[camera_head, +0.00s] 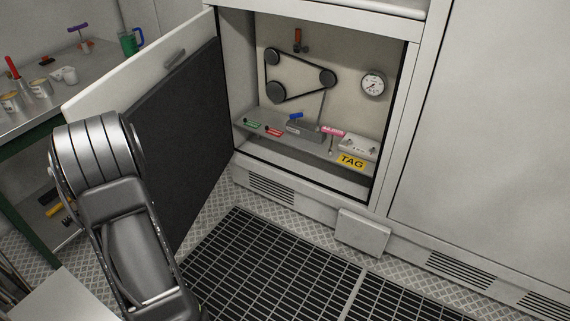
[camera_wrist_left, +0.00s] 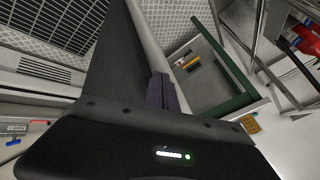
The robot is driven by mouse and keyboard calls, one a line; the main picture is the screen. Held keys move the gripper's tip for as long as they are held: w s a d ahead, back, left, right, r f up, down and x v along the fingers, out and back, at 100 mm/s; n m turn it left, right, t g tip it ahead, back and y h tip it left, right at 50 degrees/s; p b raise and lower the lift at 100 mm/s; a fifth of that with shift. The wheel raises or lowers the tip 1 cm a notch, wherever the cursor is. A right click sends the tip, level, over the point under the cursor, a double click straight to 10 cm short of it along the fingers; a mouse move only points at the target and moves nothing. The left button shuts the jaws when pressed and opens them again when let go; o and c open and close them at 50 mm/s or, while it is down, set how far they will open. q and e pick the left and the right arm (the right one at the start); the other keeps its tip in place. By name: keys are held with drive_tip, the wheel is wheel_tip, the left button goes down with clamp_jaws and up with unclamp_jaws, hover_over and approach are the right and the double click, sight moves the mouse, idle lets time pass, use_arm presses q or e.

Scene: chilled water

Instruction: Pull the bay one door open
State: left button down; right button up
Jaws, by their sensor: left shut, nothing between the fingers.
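The bay door (camera_head: 182,125), a white frame with a dark inner panel, stands wide open, swung out to the left of the bay opening. In the left wrist view, my left gripper (camera_wrist_left: 162,92) is shut and empty, close beside the edge of the door (camera_wrist_left: 115,60). I cannot tell whether it touches. My right gripper is not in view.
The open bay (camera_head: 310,60) shows a belt on pulleys, a gauge (camera_head: 373,84), a shelf with small coloured parts and a yellow tag (camera_head: 351,161). A workbench (camera_head: 45,112) with cups stands left, behind the door. Floor grating (camera_head: 270,270) before the bay is clear.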

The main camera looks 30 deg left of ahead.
use_arm(q)
drive_tip(key=shift+s+a+p, duration=0.2)
drive_tip(key=shift+s+a, duration=0.05)
drive_tip(key=shift+a, duration=0.35)
drive_tip(key=shift+s+a+p, duration=0.15)
drive_tip(key=shift+s+a, duration=0.05)
drive_tip(key=shift+a, duration=0.4)
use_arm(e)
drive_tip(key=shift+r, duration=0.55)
